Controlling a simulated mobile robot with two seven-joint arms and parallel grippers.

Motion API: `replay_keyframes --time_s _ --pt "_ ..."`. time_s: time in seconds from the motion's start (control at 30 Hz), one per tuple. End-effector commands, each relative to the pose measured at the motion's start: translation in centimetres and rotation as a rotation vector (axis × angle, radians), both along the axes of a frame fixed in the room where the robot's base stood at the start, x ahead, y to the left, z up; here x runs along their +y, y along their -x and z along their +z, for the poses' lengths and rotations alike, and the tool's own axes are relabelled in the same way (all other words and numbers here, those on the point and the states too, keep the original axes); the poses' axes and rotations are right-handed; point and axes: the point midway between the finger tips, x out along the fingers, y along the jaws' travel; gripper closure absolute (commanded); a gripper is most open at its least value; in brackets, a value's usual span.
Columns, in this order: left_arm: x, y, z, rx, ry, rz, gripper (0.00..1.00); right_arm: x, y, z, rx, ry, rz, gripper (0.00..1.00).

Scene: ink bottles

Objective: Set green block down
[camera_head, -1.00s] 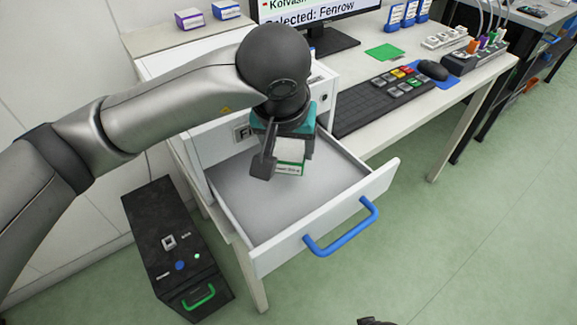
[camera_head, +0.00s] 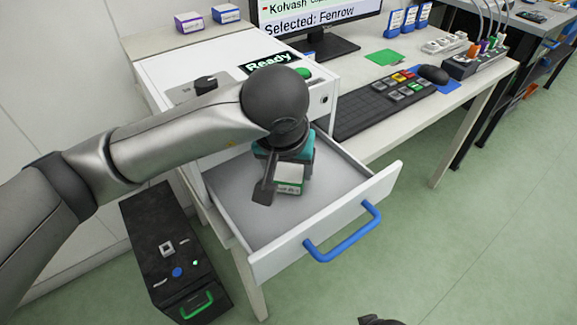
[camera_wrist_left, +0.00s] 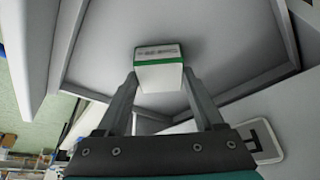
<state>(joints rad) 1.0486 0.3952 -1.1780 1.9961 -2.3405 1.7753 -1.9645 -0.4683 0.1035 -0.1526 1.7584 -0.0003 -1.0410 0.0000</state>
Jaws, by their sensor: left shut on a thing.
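The green block shows as a white box with a green band (camera_head: 288,179), inside the open drawer (camera_head: 235,212) of the white cabinet. My left gripper (camera_head: 282,184) points down into the drawer and is shut on the box. In the left wrist view the box (camera_wrist_left: 158,72) sits between the two fingers, close to the drawer floor (camera_wrist_left: 200,40). I cannot tell whether it touches the floor. My right gripper cannot be made out; only a dark part shows at the bottom edge of the head view.
The drawer front has a blue handle (camera_head: 343,240). A black box with a green handle (camera_head: 172,250) stands on the floor at left. A keyboard (camera_head: 372,105) and monitor (camera_head: 318,22) are on the desk at right. The drawer floor around the block is bare.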

Motion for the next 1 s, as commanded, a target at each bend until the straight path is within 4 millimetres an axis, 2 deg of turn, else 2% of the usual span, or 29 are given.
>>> replay_keyframes --time_s 0.03,0.3,0.7,1.0 --pt "0.0 0.0 0.0 0.0 0.0 0.0 0.29 0.0 -0.1 0.1 -0.002 0.0 0.0 0.5" --pt "0.0 0.0 0.0 0.0 0.0 0.0 0.01 0.0 -0.1 0.1 -0.001 0.0 0.0 0.5" --pt "0.0 0.0 0.4 0.0 0.0 0.001 0.01 -0.1 0.3 -0.1 0.002 0.0 0.0 0.5" --pt "0.3 1.6 4.7 -0.004 0.001 -0.001 0.01 -0.9 1.8 -3.0 0.03 0.014 0.002 0.5"
